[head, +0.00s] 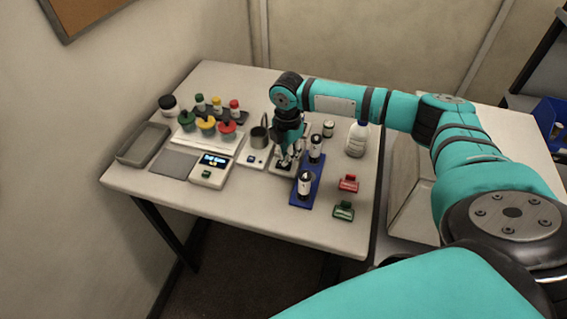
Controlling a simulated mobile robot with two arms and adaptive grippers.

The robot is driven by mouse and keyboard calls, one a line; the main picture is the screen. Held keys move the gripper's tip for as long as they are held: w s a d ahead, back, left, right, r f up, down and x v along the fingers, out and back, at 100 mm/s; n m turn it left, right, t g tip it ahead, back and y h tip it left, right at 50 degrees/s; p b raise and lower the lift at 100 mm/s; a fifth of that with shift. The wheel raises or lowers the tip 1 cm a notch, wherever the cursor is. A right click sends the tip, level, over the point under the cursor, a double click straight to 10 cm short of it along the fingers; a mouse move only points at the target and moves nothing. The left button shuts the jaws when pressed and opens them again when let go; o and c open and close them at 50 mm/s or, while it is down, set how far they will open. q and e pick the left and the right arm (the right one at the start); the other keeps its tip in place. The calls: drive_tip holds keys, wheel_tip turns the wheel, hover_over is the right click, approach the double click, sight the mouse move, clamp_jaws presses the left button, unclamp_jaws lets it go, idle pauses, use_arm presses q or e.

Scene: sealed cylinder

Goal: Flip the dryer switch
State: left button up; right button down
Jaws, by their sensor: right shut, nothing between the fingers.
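My right gripper (287,161) is shut and empty, pointing down, low over a small pale unit (277,168) in the middle of the table. The gripper hides much of this unit, and I cannot tell whether the fingers touch it. A dark detail shows by the fingertips, too small to make out as a switch. I cannot tell for certain which unit is the dryer. My left gripper is not in view.
A blue rack (309,187) with black-capped vials is close right of the gripper. A display device (212,170) and grey tray (143,145) are left. The table's front strip is clear.

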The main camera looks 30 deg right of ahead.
drive_tip(key=shift+f, duration=0.8)
drive_tip(key=shift+r, duration=0.1)
wheel_tip(320, 180, up, 7)
drive_tip(key=p, duration=0.7)
idle(0.4)
idle(0.3)
